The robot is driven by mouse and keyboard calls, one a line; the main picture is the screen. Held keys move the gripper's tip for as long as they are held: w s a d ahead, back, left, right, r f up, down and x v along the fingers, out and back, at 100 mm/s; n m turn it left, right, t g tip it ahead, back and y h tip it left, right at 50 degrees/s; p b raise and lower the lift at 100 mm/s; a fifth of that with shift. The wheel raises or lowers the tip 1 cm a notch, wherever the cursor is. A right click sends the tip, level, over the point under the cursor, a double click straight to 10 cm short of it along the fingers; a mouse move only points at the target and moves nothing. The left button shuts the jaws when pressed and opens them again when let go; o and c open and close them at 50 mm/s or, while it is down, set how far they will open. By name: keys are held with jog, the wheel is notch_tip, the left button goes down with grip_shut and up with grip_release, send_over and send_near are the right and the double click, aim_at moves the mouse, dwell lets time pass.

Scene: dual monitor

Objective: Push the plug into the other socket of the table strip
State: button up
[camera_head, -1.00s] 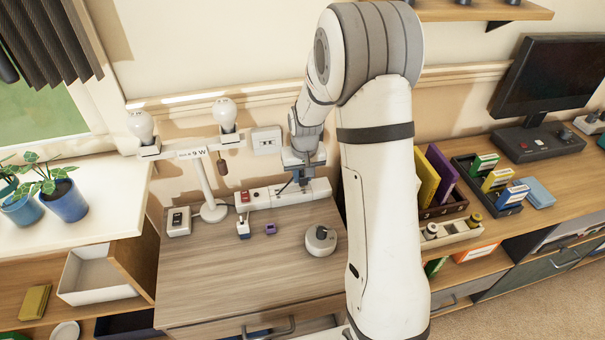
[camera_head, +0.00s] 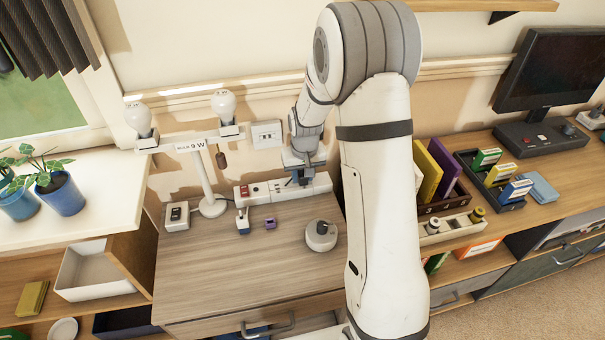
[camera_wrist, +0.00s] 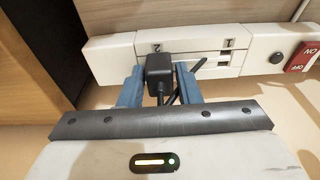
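The white table strip (camera_head: 262,196) lies along the back of the wooden desk. In the wrist view the strip (camera_wrist: 112,58) shows faces marked 2 and 1, a dark round button and a red ON/OFF switch (camera_wrist: 303,57). My gripper (camera_head: 301,178) is at the strip's right part. In the wrist view my gripper's blue fingers (camera_wrist: 160,76) stand close on both sides of a black plug (camera_wrist: 159,66) and appear shut on it. The plug is at the socket marked 2, its cable trailing toward me. How deep it sits cannot be told.
A lamp stand (camera_head: 206,180) with two bulbs is left of the strip. A small switch box (camera_head: 177,217), small blue and purple items, and a round grey-white device (camera_head: 321,236) are on the desk. A book box (camera_head: 440,204) stands right of my arm. The desk's front is clear.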

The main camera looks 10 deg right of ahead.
jog(key=o, duration=0.4)
jog(key=shift+c, duration=0.2)
jog(key=shift+s+r+p, duration=0.15)
jog(key=shift+s+r, duration=0.05)
jog(key=shift+r, duration=1.1)
jog(key=shift+s+r+p, duration=0.1)
jog(key=shift+s+r, duration=0.1)
jog(key=shift+r, duration=1.05)
jog(key=shift+s+r+p, duration=0.15)
jog(key=shift+s+r, duration=0.05)
jog(key=shift+r, duration=1.1)
jog(key=shift+r, duration=0.1)
jog(key=s+r+p, duration=0.4)
jog(key=s+r, duration=0.6)
jog(key=s, duration=0.2)
jog(key=s+r+p, duration=0.4)
jog(key=s+r, duration=0.5)
jog(key=s, duration=0.4)
jog(key=shift+s+a+r+t+p, duration=0.2)
jog(key=shift+a+r+t+p, duration=0.05)
jog(key=shift+r+t+p, duration=0.15)
